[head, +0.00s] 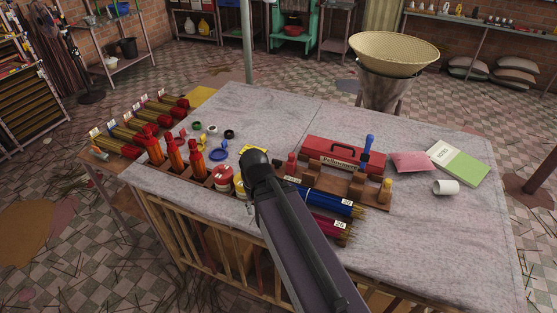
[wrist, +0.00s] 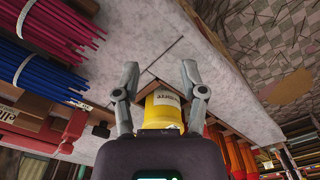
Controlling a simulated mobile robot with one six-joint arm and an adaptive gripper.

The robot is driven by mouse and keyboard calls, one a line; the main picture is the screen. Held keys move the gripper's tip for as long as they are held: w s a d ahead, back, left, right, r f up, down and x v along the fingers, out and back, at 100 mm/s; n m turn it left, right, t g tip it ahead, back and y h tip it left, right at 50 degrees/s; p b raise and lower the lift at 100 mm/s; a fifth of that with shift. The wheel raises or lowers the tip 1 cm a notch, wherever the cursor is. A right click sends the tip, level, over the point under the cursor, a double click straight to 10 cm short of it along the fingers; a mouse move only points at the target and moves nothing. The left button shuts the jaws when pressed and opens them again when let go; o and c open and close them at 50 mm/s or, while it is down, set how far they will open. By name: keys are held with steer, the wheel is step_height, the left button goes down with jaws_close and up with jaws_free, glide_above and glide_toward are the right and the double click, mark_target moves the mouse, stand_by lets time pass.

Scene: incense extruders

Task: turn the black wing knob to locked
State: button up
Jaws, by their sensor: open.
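My gripper (wrist: 160,80) is open in the wrist view, with its two fingers apart. A yellow can with a white label (wrist: 163,108) shows beyond and between the fingers; I see no finger closed on it. A small dark part (wrist: 101,130) shows beside a red piece left of the gripper; I cannot tell whether it is the black wing knob. In the head view a wooden rack (head: 372,192) holds red, blue and yellow-topped parts. My arm hides the fingers and the rack's left end there. No black wing knob is clearly visible.
Blue stick bundles (head: 330,202) and dark red ones (head: 325,226) lie near the front edge. A red toolbox (head: 345,152) stands behind the rack. Orange-red bottles (head: 174,155) stand at left. The cloth-covered table (head: 450,235) is clear at front right.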

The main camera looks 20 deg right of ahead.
steer(key=w+d+r+n+p, duration=0.2)
steer(key=w+d+r+p, duration=0.1)
steer(key=w, duration=0.3)
steer(key=w+d+r+n+p, duration=0.2)
steer(key=w+d, duration=0.1)
steer(key=w, duration=0.2)
step_height(320, 180, up, 5)
steer(key=n+p, duration=0.5)
glide_above(277, 161)
steer(key=shift+w+f, duration=0.1)
steer(key=shift+w, duration=0.05)
steer(key=shift+f+b, duration=0.2)
steer(key=shift+b, duration=0.1)
step_height(277, 161, down, 13)
steer(key=b, duration=1.3)
steer(key=shift+f, duration=0.2)
